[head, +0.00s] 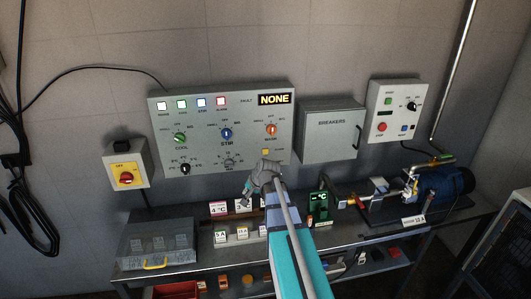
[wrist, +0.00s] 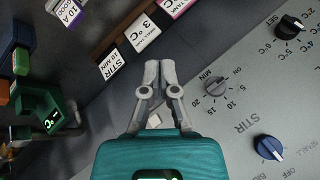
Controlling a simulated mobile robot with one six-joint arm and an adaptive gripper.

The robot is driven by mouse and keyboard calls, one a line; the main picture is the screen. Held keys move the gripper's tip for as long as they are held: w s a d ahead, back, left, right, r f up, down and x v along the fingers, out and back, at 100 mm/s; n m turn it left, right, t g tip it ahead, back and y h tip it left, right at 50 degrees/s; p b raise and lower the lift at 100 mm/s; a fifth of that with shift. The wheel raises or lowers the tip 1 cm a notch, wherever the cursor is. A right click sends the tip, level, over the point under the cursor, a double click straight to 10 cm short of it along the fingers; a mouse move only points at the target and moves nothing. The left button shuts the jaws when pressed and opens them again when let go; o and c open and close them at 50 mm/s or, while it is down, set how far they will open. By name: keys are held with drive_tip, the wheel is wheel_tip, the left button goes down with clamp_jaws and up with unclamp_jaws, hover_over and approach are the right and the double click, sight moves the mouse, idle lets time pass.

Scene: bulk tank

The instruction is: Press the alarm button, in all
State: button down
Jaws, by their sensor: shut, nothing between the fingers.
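The grey control panel (head: 210,122) hangs on the wall, with several knobs and a row of small lamps. My gripper (head: 248,191) is shut and empty, below the panel's lower edge in the head view. In the wrist view my gripper (wrist: 159,68) has its fingertips together, left of the timer knob (wrist: 214,85). A pale square shows between the finger bases; I cannot tell if it is the button.
The breakers box (head: 331,130) and another button box (head: 396,110) are to the right. A yellow switch box (head: 126,164) is left. The bench below holds label cards (head: 219,209), a clear-lidded case (head: 157,245), a green display (head: 320,203) and a blue motor (head: 446,186).

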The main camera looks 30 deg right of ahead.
sight(265, 154)
drive_tip(key=w+d+r+m+t, duration=0.1)
drive_tip(key=w+d+r+m, duration=0.1)
drive_tip(key=d, duration=0.5)
drive_tip(key=w+d+r+m+t+h, duration=0.1)
drive_tip(key=w+d+m+t, duration=0.1)
drive_tip(key=d, duration=0.4)
drive_tip(key=shift+w+d+r+m, duration=0.35)
drive_tip(key=shift+w+m, duration=0.15)
drive_tip(key=shift+m, duration=0.1)
drive_tip(key=shift+w, duration=0.15)
drive_tip(key=shift+w+d, duration=0.45)
drive_tip(key=shift+w, duration=0.9)
drive_tip(key=shift+w+d, duration=0.45)
drive_tip(key=shift+w, duration=0.9)
drive_tip(key=shift+w+d, duration=0.45)
drive_tip(key=shift+w, duration=0.9)
drive_tip(key=shift+w+d, duration=0.1)
drive_tip(key=shift+w, duration=0.1)
drive_tip(key=shift+w, duration=0.2)
drive_tip(key=shift+w+d, duration=0.2)
drive_tip(key=shift+w, duration=0.2)
drive_tip(key=shift+s, duration=0.1)
drive_tip(key=shift+s+a, duration=0.3)
drive_tip(key=shift+s, duration=0.4)
